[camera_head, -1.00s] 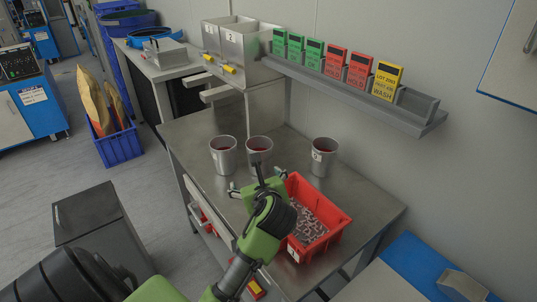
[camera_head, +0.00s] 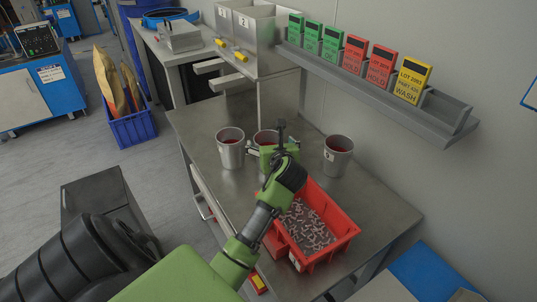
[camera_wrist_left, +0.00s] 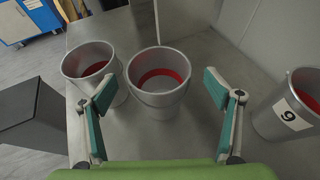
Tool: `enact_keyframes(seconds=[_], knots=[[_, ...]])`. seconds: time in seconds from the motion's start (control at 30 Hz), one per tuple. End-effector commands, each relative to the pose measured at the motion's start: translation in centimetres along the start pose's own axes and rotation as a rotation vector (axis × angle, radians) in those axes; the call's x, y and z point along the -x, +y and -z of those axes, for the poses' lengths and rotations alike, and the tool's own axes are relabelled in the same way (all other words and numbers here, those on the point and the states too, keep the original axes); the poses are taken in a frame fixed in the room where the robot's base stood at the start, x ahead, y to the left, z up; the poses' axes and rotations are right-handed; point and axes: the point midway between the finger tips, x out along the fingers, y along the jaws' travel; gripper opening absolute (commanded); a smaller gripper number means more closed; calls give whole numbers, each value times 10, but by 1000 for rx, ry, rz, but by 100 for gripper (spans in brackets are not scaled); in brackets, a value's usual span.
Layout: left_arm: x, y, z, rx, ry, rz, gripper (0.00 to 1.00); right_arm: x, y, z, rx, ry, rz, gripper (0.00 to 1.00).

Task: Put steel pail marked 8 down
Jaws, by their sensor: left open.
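Three steel pails with red inside stand upright on the steel table. The left pail (camera_head: 231,155) and the right pail (camera_head: 338,162) are clear of my gripper. The middle pail (camera_head: 265,137) is partly hidden behind my left gripper (camera_head: 275,152). In the left wrist view the middle pail (camera_wrist_left: 159,98) lies ahead between the spread fingers of my left gripper (camera_wrist_left: 160,90), with gaps at both sides. The left finger overlaps the left pail (camera_wrist_left: 92,65) in that view. The right pail (camera_wrist_left: 290,112) bears a 6 or 9. I can read no 8. My right gripper is out of view.
A red bin (camera_head: 340,250) of small metal parts stands right of my left arm, near the pails. A wall rail (camera_head: 400,95) with coloured cards runs above the table's back. Two grey bins (camera_head: 262,30) stand behind. Bare tabletop (camera_head: 385,205) shows at right.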

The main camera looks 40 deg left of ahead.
Motion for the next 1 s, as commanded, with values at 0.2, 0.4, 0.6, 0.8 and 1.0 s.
enact_keyframes(seconds=[0.2,0.4,0.6,0.8,1.0], knots=[[-30,1,9,1,3,-2,82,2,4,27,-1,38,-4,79],[-48,1,8,1,1,0,82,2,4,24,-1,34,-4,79],[-48,1,8,1,0,1,82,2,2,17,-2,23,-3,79],[-48,1,8,0,1,1,38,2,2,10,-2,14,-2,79],[-48,1,8,0,0,1,18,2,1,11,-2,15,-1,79]])
